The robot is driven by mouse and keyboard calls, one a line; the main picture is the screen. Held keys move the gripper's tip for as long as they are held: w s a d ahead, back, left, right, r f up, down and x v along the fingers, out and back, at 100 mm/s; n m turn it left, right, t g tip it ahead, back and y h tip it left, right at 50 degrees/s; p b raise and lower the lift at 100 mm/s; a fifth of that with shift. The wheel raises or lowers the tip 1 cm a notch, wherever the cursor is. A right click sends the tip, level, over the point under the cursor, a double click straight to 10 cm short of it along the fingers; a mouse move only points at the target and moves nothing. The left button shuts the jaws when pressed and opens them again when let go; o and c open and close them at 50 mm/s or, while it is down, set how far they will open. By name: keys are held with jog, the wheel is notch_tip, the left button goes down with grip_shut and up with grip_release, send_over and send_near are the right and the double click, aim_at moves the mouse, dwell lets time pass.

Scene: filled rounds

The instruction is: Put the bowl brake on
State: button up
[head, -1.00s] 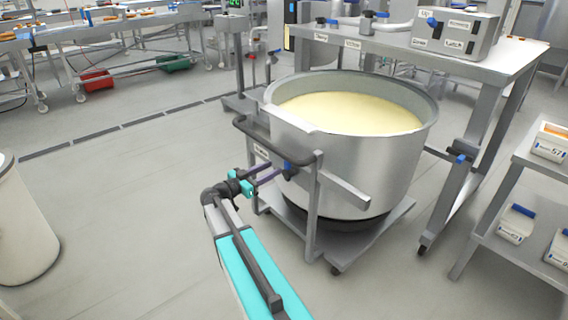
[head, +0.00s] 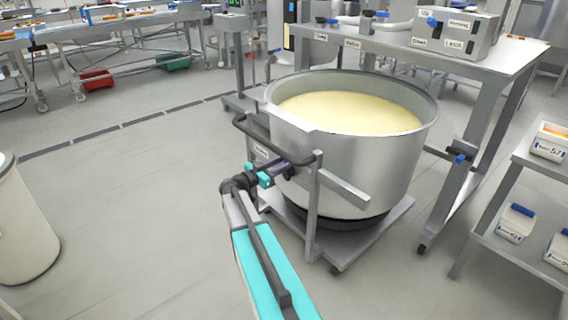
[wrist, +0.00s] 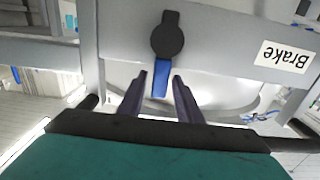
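The large steel bowl (head: 385,160) holds pale yellow dough and sits on a wheeled frame (head: 313,215). In the wrist view, the brake lever has a black round hub and a blue handle (wrist: 161,83) pointing down in the picture, on a grey bar. A label reading "Brake" (wrist: 283,56) shows upside down to its right. My gripper (wrist: 161,77) is open, with one dark finger on each side of the blue handle; I cannot tell if either touches it. In the head view my gripper (head: 287,166) is at the frame's front bar and hides the lever.
A steel table (head: 470,60) with a control box (head: 455,33) stands behind the bowl. A shelf with labelled bins (head: 516,222) is at the right. A pale round bin (head: 22,225) is at the left. The floor between is clear.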

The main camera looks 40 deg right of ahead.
grip_shut()
